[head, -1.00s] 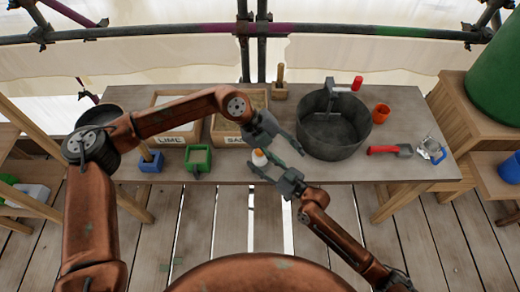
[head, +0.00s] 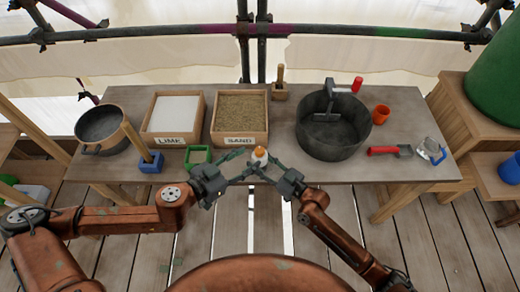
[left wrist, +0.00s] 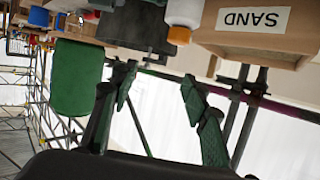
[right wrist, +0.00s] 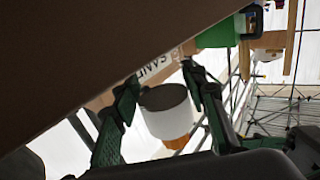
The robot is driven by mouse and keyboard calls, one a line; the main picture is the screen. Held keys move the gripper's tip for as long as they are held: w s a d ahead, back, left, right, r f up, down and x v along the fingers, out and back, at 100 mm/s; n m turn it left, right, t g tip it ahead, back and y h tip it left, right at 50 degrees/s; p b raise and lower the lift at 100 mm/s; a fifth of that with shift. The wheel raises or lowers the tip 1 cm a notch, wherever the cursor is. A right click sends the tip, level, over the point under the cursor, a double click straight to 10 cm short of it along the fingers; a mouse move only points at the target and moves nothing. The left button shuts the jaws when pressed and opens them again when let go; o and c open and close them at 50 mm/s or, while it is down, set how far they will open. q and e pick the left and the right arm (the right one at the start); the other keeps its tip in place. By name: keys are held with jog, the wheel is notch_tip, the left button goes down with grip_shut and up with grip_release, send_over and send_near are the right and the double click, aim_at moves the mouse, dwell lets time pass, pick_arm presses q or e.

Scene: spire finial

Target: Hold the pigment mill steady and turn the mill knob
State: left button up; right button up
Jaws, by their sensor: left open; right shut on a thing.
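The pigment mill (head: 260,158) is a small white cylinder with an orange knob on top, at the front edge of the table. The right wrist view shows its white body (right wrist: 165,108) between the fingers and the orange knob (right wrist: 176,141) upside down. My right gripper (head: 267,163) is shut on the mill's body from the right. My left gripper (head: 247,165) is open just left of the mill, with nothing in it. In the left wrist view the orange knob (left wrist: 180,36) lies beyond the open fingers (left wrist: 157,85).
Behind the mill stand a sand box (head: 240,112) and a lime box (head: 172,113). A green container (head: 198,155) and a blue block (head: 151,163) are to the left.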

aim_at(258, 151)
pick_arm(q)
jog(key=shift+n+y, duration=0.6)
jog(key=shift+n, duration=0.1)
jog(key=w+d+f, duration=0.1)
jog(key=w+f, duration=0.1)
jog(key=w+d+f, duration=0.2)
jog(key=w, duration=0.1)
jog(key=w+d+f, duration=0.1)
jog(key=w+f, duration=0.1)
jog(key=w, duration=0.1)
jog(key=shift+d+f, duration=0.25)
jog(key=shift+d, duration=0.1)
grip_shut()
